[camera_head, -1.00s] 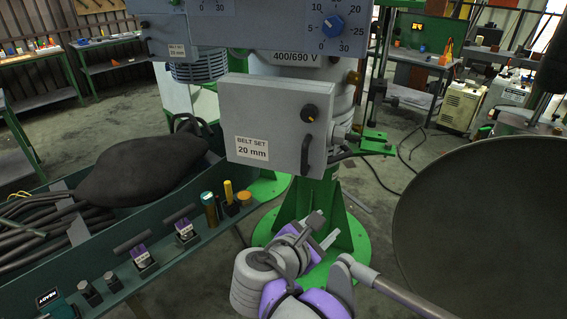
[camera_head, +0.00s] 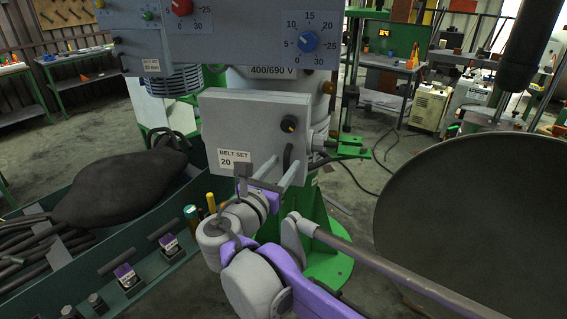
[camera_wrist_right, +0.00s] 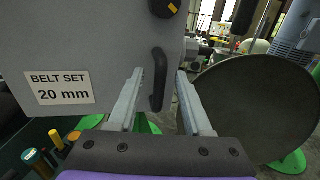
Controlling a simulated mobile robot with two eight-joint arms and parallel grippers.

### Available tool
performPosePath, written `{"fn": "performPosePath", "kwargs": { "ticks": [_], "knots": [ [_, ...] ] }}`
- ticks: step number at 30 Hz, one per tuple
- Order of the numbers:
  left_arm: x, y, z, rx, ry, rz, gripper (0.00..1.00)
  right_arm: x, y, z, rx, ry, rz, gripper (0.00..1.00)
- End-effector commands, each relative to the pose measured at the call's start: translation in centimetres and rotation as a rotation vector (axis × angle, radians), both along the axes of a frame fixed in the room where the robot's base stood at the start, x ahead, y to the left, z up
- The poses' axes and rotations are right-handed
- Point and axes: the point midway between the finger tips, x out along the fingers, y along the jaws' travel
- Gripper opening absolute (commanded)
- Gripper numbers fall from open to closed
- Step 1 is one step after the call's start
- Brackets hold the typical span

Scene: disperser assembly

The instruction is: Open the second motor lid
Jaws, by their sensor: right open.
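A grey motor lid (camera_head: 250,120) labelled "BELT SET 20 mm" fills the middle of the head view and looks shut. It has a round black knob (camera_head: 289,123) and below it a black vertical handle (camera_head: 288,155). My right gripper (camera_head: 287,165) is open in front of the lid's lower right part. In the right wrist view the handle (camera_wrist_right: 158,80) shows between the two open fingers (camera_wrist_right: 160,88); I cannot tell whether either finger touches it. My left gripper is not in view.
A control panel (camera_head: 255,40) with dials hangs above the lid. A large dark round vessel (camera_head: 475,215) stands at the right. A green tray (camera_head: 185,265) holds cables, a dark sack and small parts.

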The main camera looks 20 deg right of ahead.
Motion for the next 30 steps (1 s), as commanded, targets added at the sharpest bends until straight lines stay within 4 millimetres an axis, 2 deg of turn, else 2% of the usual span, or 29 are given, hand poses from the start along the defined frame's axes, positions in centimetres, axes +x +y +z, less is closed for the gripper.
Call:
{"fn": "performPosePath", "kwargs": {
  "ticks": [11,12,20,30],
  "knots": [
    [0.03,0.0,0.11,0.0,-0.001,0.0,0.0,0.66,-0.57,-0.04,0.0,0.0,0.0,0.5],
    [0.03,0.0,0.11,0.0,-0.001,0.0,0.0,0.66,-0.57,-0.04,0.0,0.0,0.0,0.48],
    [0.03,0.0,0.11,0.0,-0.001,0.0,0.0,0.64,-0.57,-0.03,0.001,0.001,0.0,0.01],
    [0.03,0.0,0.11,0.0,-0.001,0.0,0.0,0.64,-0.57,-0.03,0.0,0.0,-0.001,0.0]
  ]
}}
